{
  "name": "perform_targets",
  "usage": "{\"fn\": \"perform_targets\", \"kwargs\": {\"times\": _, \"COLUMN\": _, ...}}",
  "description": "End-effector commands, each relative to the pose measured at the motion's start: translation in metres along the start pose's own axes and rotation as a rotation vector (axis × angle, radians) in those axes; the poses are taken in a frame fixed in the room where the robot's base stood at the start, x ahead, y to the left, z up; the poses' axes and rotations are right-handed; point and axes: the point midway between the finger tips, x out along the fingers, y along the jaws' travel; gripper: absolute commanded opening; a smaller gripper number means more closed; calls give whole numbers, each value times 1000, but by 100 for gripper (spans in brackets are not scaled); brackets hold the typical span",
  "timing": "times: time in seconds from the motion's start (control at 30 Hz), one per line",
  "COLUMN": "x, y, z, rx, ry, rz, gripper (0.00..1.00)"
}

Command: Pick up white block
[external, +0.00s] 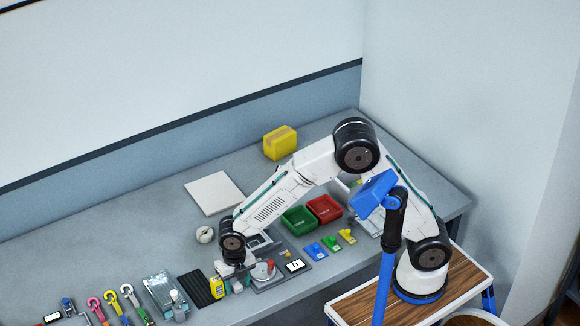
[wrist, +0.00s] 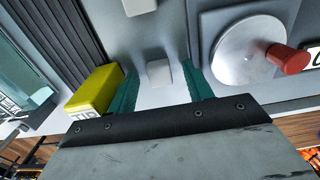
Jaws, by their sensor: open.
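A small white block (wrist: 159,73) lies on the grey bench, between the two teal fingers in the wrist view. My gripper (wrist: 160,82) is open, with one finger on each side of the block and gaps showing on both sides. Whether the fingertips are level with the block is hard to tell. In the external view my gripper (external: 237,284) is low over the front of the bench, and I cannot make out the block there.
A yellow labelled block (wrist: 94,88) stands close beside the left finger. A metal disc with a red knob (wrist: 290,60) is to the right. A black ribbed mat (external: 200,288) lies left. Green (external: 299,219) and red (external: 324,208) bins stand further right. Another white piece (wrist: 139,7) lies ahead.

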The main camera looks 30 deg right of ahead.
Motion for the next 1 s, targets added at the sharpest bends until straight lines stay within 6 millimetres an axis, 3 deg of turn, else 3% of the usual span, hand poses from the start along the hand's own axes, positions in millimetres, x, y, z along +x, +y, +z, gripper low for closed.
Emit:
{"fn": "perform_targets", "kwargs": {"times": 0.07, "x": 0, "y": 0, "z": 0, "rx": 0, "ry": 0, "rz": 0, "gripper": 51}}
{"fn": "perform_targets", "kwargs": {"times": 0.23, "x": 0, "y": 0, "z": 0, "rx": 0, "ry": 0, "rz": 0, "gripper": 6}}
{"fn": "perform_targets", "kwargs": {"times": 0.27, "x": 0, "y": 0, "z": 0, "rx": 0, "ry": 0, "rz": 0, "gripper": 3}}
{"fn": "perform_targets", "kwargs": {"times": 0.67, "x": -2, "y": 0, "z": 0, "rx": 0, "ry": 0, "rz": 1, "gripper": 3}}
{"fn": "perform_targets", "kwargs": {"times": 0.87, "x": -18, "y": 0, "z": 0, "rx": 0, "ry": -1, "rz": 2, "gripper": 3}}
{"fn": "perform_targets", "kwargs": {"times": 1.0, "x": -38, "y": 1, "z": 0, "rx": 0, "ry": -2, "rz": 3, "gripper": 3}}
